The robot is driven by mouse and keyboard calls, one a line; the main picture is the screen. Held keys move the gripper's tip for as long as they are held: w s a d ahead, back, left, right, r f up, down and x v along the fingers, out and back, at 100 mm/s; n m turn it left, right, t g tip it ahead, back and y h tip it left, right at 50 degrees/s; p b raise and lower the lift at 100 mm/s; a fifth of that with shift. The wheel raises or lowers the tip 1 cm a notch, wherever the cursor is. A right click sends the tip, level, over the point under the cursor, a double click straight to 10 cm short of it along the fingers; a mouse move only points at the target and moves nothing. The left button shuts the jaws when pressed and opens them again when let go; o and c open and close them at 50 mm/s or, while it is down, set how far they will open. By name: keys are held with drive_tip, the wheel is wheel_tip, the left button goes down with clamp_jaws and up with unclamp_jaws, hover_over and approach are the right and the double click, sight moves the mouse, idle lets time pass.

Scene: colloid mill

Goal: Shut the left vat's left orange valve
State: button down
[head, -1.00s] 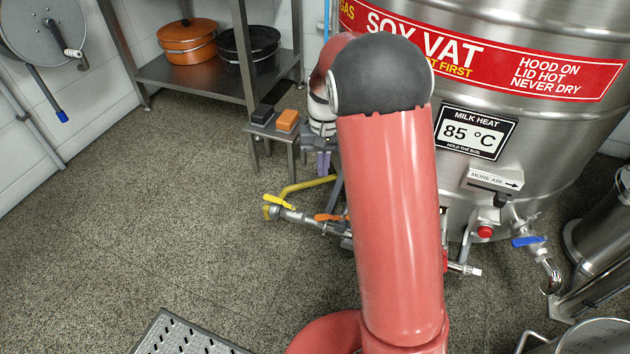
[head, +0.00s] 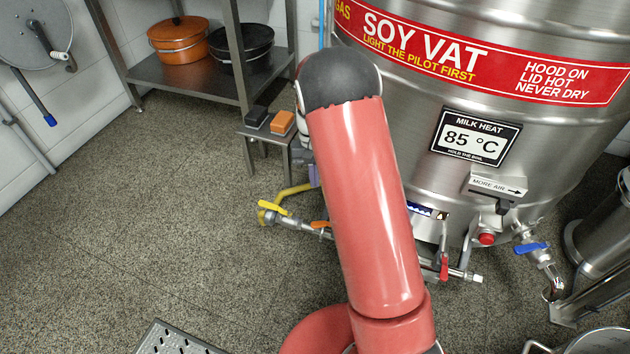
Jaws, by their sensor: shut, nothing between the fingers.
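The soy vat (head: 470,90) is a large steel drum with a red band, at the right. Low at its front left, a steel pipe (head: 290,219) runs out along the floor. An orange valve handle (head: 320,224) sits on this pipe, just left of my red arm, which hides part of the pipe. The handle looks roughly in line with the pipe. My gripper (head: 314,177) shows only in small part, past the left edge of my arm. It is shut and empty, above the orange handle and apart from it.
A yellow-handled valve (head: 272,207) with a yellow hose ends the pipe at left. A red lever (head: 444,267) and blue valve (head: 530,248) are at right. A small stand (head: 270,134) bears two blocks. Floor at left is clear; a drain grate (head: 180,340) lies in front.

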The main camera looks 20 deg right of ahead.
sight(318, 225)
drive_tip(key=s+f, duration=0.1)
drive_tip(key=f, duration=0.1)
drive_tip(key=s+f+b, duration=0.1)
drive_tip(key=s+f, duration=0.2)
drive_tip(key=f, duration=0.2)
drive_tip(key=shift+s+a+b, duration=0.25)
drive_tip(key=shift+a+b, duration=0.05)
drive_tip(key=shift+a, duration=0.05)
drive_tip(key=shift+s+a, duration=0.1)
drive_tip(key=shift+s, duration=0.5)
